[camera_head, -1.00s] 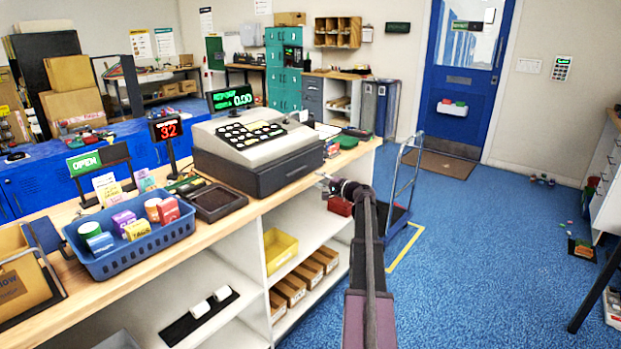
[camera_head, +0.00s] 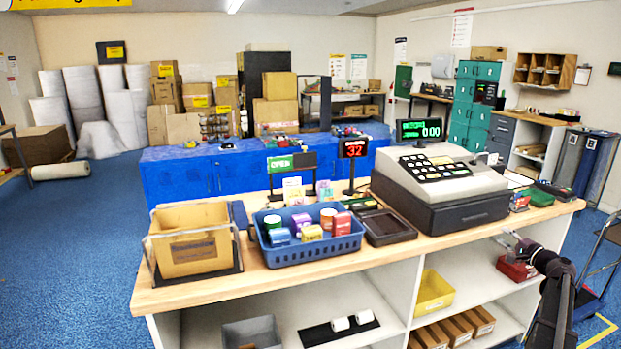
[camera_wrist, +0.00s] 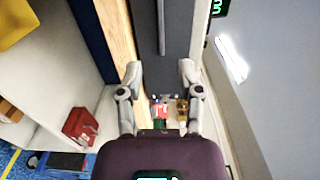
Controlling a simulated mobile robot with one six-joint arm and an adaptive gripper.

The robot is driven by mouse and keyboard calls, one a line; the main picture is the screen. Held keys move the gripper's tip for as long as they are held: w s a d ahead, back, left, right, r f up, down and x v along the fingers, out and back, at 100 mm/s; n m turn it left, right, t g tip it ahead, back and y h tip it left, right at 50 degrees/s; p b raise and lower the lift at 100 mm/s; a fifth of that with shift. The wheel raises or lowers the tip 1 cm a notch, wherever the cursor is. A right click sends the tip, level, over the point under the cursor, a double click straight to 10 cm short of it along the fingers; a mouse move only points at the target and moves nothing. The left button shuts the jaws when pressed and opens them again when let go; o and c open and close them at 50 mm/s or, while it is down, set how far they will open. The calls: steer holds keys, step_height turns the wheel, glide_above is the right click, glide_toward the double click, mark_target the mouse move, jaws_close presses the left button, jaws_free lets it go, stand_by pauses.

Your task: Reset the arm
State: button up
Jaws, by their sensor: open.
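My gripper (camera_head: 512,240) is at the right of the head view, by the front edge of the wooden counter (camera_head: 225,288), near the cash register (camera_head: 445,190). In the wrist view my gripper (camera_wrist: 160,72) has its two fingers spread wide with nothing between them. The arm reaches up from the bottom right of the head view, outside the counter.
A blue basket (camera_head: 308,247) of small boxes, a dark tray (camera_head: 388,227) and a cardboard box in a holder (camera_head: 192,240) stand on the counter. Shelves below hold a yellow bin (camera_head: 433,293) and a red box (camera_head: 516,268). Blue floor (camera_head: 75,220) is open at left.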

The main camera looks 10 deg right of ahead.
steer(key=w+a+f+n+g+y, duration=0.1)
steer(key=a+f+n+g+y, duration=0.2)
steer(key=a, duration=0.9)
steer(key=w+a+f+n+g, duration=0.1)
steer(key=a+f+n+g, duration=0.25)
steer(key=a, duration=0.95)
steer(key=s+a+f+n+g, duration=0.2)
steer(key=s+a+f+g, duration=0.15)
steer(key=a, duration=0.55)
steer(key=s+a+f+n+g, duration=0.2)
steer(key=a+f, duration=0.2)
steer(key=a, duration=0.5)
steer(key=s+a+f+n+g+h, duration=0.2)
steer(key=s+a+n+g+h, duration=0.1)
steer(key=s+a, duration=0.45)
steer(key=s+a+f+n+g+h, duration=0.25)
steer(key=s+a, duration=0.35)
steer(key=s, duration=0.3)
step_height(320, 180, up, 13)
steer(key=p, duration=1.3)
steer(key=shift+h, duration=0.45)
steer(key=shift+d, duration=0.1)
